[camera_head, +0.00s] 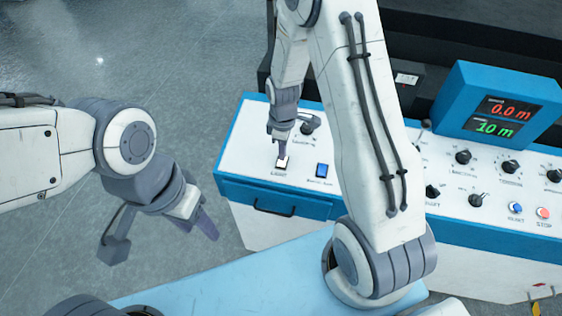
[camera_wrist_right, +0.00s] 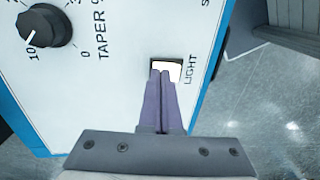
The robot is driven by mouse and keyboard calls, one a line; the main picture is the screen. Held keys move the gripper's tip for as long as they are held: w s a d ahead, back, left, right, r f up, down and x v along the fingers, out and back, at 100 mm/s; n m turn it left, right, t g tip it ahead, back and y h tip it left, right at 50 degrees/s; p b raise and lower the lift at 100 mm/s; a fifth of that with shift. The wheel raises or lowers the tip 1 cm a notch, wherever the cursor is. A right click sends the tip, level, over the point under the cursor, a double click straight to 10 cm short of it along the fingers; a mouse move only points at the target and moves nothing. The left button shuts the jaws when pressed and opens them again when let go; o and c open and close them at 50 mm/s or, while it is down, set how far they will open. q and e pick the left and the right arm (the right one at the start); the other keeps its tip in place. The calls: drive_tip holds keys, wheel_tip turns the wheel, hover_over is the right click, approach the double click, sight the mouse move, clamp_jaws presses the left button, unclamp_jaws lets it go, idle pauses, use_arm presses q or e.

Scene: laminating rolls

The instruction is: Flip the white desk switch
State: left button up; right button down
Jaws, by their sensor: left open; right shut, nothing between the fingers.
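The white switch (camera_head: 282,162) labelled LIGHT sits on the left part of the white control panel. It also shows in the right wrist view (camera_wrist_right: 168,67), lit white in a dark frame. My right gripper (camera_head: 282,152) is shut and empty, pointing down with its fingertips at the switch. In the right wrist view its purple fingertips (camera_wrist_right: 161,76) overlap the switch's lower edge; I cannot tell whether they press it. My left gripper (camera_head: 210,230) is open and empty, off the panel to the left, low in the head view.
A blue switch (camera_head: 322,170) sits right of the white one. A black TAPER knob (camera_wrist_right: 45,26) is close by. A blue display box (camera_head: 498,107) stands at the back right, with more knobs and buttons before it. Open floor lies at the left.

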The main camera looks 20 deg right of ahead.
wheel_tip(320, 180, up, 7)
drive_tip(key=p, duration=0.5)
drive_tip(key=shift+p, duration=0.35)
idle(0.3)
drive_tip(key=s+a+r+m+b, duration=0.2)
drive_tip(key=s+a+r+b, duration=0.35)
drive_tip(key=s+a, duration=0.35)
drive_tip(key=s+a+r+m+b, duration=0.1)
drive_tip(key=s+a+r, duration=0.1)
drive_tip(key=s, duration=0.5)
drive_tip(key=s+a+r+m+y+b, duration=0.1)
drive_tip(key=s+a+r+b, duration=0.1)
drive_tip(key=s, duration=0.5)
drive_tip(key=shift+s+a, duration=0.4)
drive_tip(key=shift+a, duration=0.2)
